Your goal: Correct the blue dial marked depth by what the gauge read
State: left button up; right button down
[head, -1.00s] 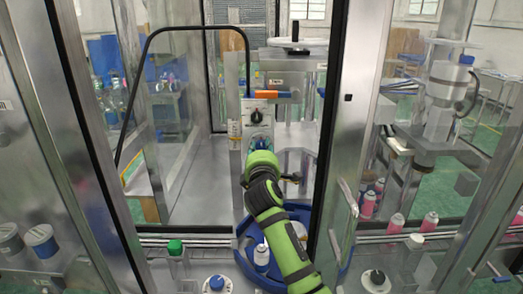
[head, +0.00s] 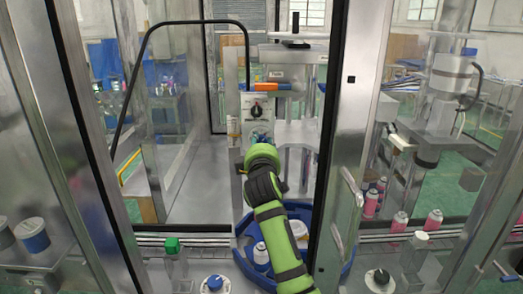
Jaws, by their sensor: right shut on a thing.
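The blue dial (head: 259,136) is on the front of the grey machine column, below a black knob (head: 256,111). Only a little blue shows, because my right gripper (head: 261,142) covers it. My green right arm reaches up from the bottom of the head view, and its gripper is shut on the blue dial. Its fingertips are mostly hidden behind the wrist. Any marking on the dial is hidden or too small to read. I cannot make out a gauge reading. My left gripper is not in view.
A blue round tray (head: 243,262) with a white bottle (head: 261,254) lies beneath my forearm. A metal door frame (head: 345,130) stands close on the right. A black tube handle (head: 133,75) arches on the left. The grey deck left of the column is clear.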

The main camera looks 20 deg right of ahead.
jog(key=m+b, duration=0.4)
jog(key=m, duration=0.6)
jog(key=shift+f+m, duration=0.15)
jog(key=shift+m, duration=0.15)
dwell(0.5)
jog(key=c, duration=1.1)
grip_release()
jog(key=shift+o, duration=1)
